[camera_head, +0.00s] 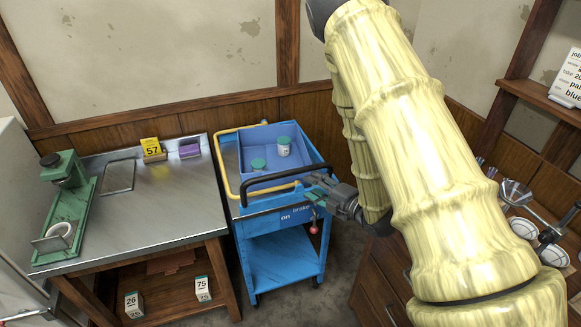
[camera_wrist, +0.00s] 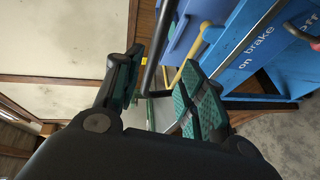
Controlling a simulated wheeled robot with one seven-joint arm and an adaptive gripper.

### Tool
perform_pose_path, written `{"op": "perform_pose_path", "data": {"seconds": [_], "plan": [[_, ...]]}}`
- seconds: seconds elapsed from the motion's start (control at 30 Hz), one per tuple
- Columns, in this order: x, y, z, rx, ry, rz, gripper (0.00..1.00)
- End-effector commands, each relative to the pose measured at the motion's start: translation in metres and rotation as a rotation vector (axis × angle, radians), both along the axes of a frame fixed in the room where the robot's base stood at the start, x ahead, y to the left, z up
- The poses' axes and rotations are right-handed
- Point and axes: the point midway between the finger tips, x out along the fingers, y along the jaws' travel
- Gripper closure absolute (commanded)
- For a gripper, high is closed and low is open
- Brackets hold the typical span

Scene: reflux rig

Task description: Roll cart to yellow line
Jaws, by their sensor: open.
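The blue cart (camera_head: 285,262) stands against the right end of the metal bench; it also shows in the wrist view (camera_wrist: 285,50). A black push bar (camera_head: 270,184) runs along its near side. My gripper (camera_head: 312,184) is open at the right end of this bar. In the wrist view, the bar (camera_wrist: 152,62) appears in the gap between my open fingers (camera_wrist: 160,82); I cannot tell whether they touch it. A red brake knob (camera_head: 313,229) hangs on the cart's front, near the "off" label in the wrist view. I see no yellow line on the floor.
Two green-lidded jars (camera_head: 283,146) stand in the cart's blue top tray (camera_head: 296,172). A yellow rail (camera_head: 221,162) bounds the cart's left side. The metal bench (camera_head: 165,205) is close on the left, a wooden cabinet (camera_head: 381,285) on the right. Some bare floor (camera_head: 300,297) shows in front of the cart.

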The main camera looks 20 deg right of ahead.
Motion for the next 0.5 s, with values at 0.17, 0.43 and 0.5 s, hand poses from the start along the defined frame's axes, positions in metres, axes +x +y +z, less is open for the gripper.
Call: {"op": "perform_pose_path", "data": {"seconds": [0.17,0.43,0.5], "plan": [[0.011,0.005,0.007,-0.015,-0.026,0.016,0.59],[0.047,0.022,0.001,-0.013,-0.024,0.016,0.59],[0.057,0.027,-0.001,-0.013,-0.024,0.014,0.59]]}}
